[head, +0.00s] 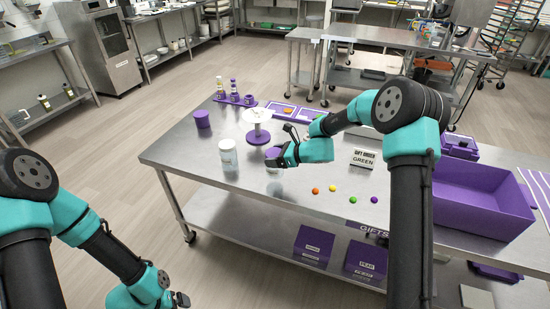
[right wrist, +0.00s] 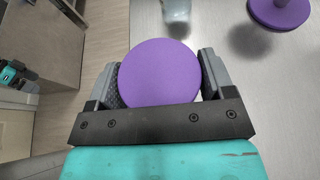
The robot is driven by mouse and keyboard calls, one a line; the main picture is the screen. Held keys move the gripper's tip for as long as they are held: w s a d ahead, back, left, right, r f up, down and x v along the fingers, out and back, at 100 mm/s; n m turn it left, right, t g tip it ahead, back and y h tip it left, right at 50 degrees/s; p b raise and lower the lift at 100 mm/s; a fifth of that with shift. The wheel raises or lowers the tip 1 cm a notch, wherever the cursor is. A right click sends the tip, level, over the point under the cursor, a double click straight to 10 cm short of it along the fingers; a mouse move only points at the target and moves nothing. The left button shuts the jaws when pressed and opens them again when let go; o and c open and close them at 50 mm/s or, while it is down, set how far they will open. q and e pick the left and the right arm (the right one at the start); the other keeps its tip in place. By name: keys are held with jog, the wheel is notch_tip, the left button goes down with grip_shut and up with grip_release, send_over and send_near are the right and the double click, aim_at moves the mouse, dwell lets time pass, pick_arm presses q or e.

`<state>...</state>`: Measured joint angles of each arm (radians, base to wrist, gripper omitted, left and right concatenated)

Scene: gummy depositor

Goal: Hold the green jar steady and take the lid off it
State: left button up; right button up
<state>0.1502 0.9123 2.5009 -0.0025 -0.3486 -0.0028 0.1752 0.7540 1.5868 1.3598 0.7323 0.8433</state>
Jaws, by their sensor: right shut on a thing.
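My right gripper (head: 276,157) is over the table's near edge, shut on a round purple lid-like disc (right wrist: 160,73) that fills the space between its fingers in the right wrist view. A pale jar-like shape (head: 274,172) shows just below this gripper; whether the disc sits on it is hard to tell. A pale white jar (head: 228,155) stands upright to its left, and the right wrist view shows part of a pale jar (right wrist: 177,10). No jar is clearly green. My left gripper (head: 181,300) is low at the bottom edge, away from the table; its fingers are unclear.
A white spool-shaped stand (head: 258,127) on a purple base and a purple cylinder (head: 202,118) stand behind. Several coloured balls (head: 333,187) lie to the right, near a sign (head: 363,159) reading "GIFT ORDER GREEN". A large purple bin (head: 480,207) is at the right.

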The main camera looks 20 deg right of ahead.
jog(key=shift+w+d+f, duration=0.1)
jog(key=shift+w+d, duration=0.15)
jog(key=shift+w, duration=0.55)
jog(key=shift+w+d, duration=0.2)
jog(key=shift+w, duration=0.55)
jog(key=shift+w, duration=0.3)
jog(key=shift+d+f, duration=0.1)
jog(key=shift+f, duration=1.7)
jog(key=shift+f, duration=0.15)
jog(key=o, duration=1.7)
